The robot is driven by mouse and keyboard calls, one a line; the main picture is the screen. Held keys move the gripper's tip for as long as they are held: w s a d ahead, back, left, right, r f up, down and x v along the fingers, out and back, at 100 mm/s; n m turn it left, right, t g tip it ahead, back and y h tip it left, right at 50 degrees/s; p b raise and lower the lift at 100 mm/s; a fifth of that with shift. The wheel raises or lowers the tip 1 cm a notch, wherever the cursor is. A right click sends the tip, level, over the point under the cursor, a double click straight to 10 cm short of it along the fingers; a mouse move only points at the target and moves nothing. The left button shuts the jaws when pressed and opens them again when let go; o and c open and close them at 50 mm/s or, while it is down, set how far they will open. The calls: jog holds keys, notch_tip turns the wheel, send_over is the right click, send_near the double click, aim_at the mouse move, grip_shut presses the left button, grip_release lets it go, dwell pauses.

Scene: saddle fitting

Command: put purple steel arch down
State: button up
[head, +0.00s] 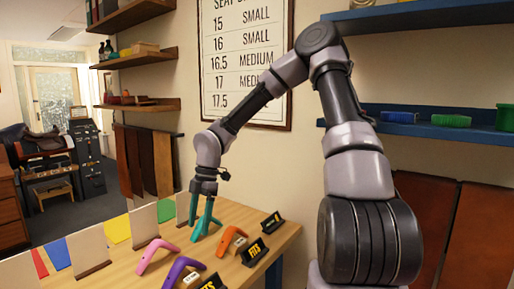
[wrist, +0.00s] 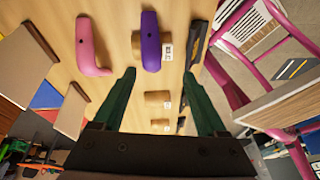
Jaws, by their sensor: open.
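The purple steel arch (head: 178,271) lies on the wooden table near the front, with a small white tag beside it. In the wrist view the purple arch (wrist: 151,42) is just beyond the fingertips, apart from them. My gripper (head: 205,228) points down over the table behind the arches, with its green fingers spread. In the wrist view the open gripper (wrist: 160,76) has nothing clasped between its fingers. The lower end of the purple arch is cut off in the head view.
A pink arch (head: 154,252) lies left of the purple one, and an orange arch (head: 226,240) lies to its right. Wooden blocks (wrist: 158,99) and black FITS signs (head: 254,252) stand along the table. Upright panels (head: 90,247) line its left side.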

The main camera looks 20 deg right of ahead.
jog(key=s+d+r+m+t+h, duration=0.3)
jog(key=s+d+r+m+t, duration=0.1)
jog(key=d+r+m, duration=0.9)
jog(key=s+d+r+m+t+y, duration=0.1)
jog(key=s+d+r+m+t, duration=0.1)
jog(key=s+r+m, duration=0.3)
jog(key=s+d+r+m+t+y, duration=0.1)
jog(key=s+d+r+m+t, duration=0.1)
jog(key=s+r+m, duration=0.3)
notch_tip(320, 180, up, 5)
jog(key=m+t, duration=0.1)
jog(key=m, duration=0.3)
jog(key=shift+s, duration=0.2)
dwell(1.5)
